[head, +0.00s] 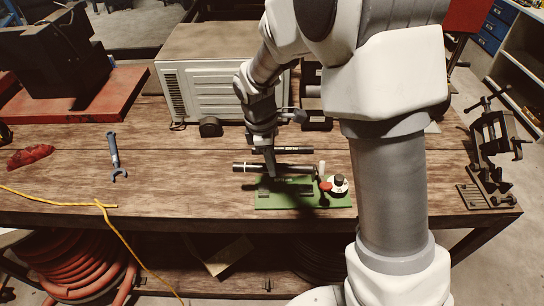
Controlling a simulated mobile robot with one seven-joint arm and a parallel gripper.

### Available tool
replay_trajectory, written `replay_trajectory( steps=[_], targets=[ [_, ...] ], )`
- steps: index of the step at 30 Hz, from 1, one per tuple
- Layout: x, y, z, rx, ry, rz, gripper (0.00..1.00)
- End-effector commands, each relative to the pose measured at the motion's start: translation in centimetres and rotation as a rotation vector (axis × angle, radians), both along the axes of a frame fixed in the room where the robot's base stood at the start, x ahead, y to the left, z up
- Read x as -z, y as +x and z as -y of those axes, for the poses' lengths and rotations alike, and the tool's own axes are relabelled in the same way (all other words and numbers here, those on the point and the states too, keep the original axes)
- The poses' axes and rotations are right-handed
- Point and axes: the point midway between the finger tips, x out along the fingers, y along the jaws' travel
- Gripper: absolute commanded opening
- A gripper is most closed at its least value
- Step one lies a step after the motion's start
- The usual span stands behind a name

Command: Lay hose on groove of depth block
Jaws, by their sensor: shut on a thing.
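The green depth block (263,201) lies near the front edge of the wooden bench, with a dark strip along its top. The dark hose (245,167) with lighter bands lies about level, left to right, at the block's back side. My gripper (271,170) points down and is shut on the hose. The hose looks just above or behind the block; I cannot tell whether it touches the groove. My gripper and its shadow hide part of the hose and block.
A red knob (325,187) and a white dial (339,185) stand at the block's right end. Another dark rod (297,150) lies behind. A beige machine (215,85) stands further back. A wrench (115,155) lies left; a vise-like tool (490,150) stands right.

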Motion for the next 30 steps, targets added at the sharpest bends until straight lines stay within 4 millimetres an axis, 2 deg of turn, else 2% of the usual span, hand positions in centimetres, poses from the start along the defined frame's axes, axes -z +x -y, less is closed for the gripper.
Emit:
replay_trajectory(
  steps=[5,11,30],
  targets=[
    [0.1,-0.1,-0.1,-0.06,0.0,0.001,0.0],
    [1.1,-0.1,0.0,-0.061,0.0,0.0,0.0],
    [7.1,-0.2,0.0,-0.058,0.0,-0.001,0.0]
  ],
)
